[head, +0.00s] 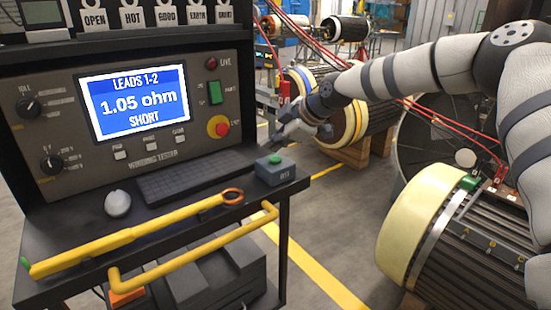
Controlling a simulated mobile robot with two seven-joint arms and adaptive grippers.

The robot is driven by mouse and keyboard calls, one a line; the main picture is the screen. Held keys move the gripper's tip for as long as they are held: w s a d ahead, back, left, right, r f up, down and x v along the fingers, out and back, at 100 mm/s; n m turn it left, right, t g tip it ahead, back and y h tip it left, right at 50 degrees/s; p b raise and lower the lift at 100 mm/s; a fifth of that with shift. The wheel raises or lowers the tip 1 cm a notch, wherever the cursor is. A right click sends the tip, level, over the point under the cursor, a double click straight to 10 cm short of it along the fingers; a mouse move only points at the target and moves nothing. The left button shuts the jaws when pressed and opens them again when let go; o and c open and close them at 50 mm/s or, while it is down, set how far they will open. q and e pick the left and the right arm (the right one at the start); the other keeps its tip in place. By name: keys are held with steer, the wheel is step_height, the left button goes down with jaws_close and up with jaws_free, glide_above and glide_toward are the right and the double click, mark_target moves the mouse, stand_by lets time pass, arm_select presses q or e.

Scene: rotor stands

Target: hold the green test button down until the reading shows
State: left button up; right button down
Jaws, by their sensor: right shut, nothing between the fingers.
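The green test button (275,159) sits on top of a small blue-grey box (275,172) at the right end of the cart's shelf. My right gripper (273,144) is shut and empty, with its fingertips just above and behind the button in the picture. I see a small gap there and cannot tell whether they touch. The winding tester's screen (138,103) is lit blue and white and reads "LEADS 1-2", "1.05 ohm", "SHORT". My left gripper is not in view.
A keyboard (192,177), a white mouse (118,203) and a yellow rod with a ring end (130,236) lie on the shelf. A red emergency knob (218,127) is on the panel. A large motor (470,235) stands at the right, another (340,110) behind my gripper.

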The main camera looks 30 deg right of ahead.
mark_target(274, 159)
steer(key=shift+r+p, duration=0.3)
steer(key=shift+r, duration=2.05)
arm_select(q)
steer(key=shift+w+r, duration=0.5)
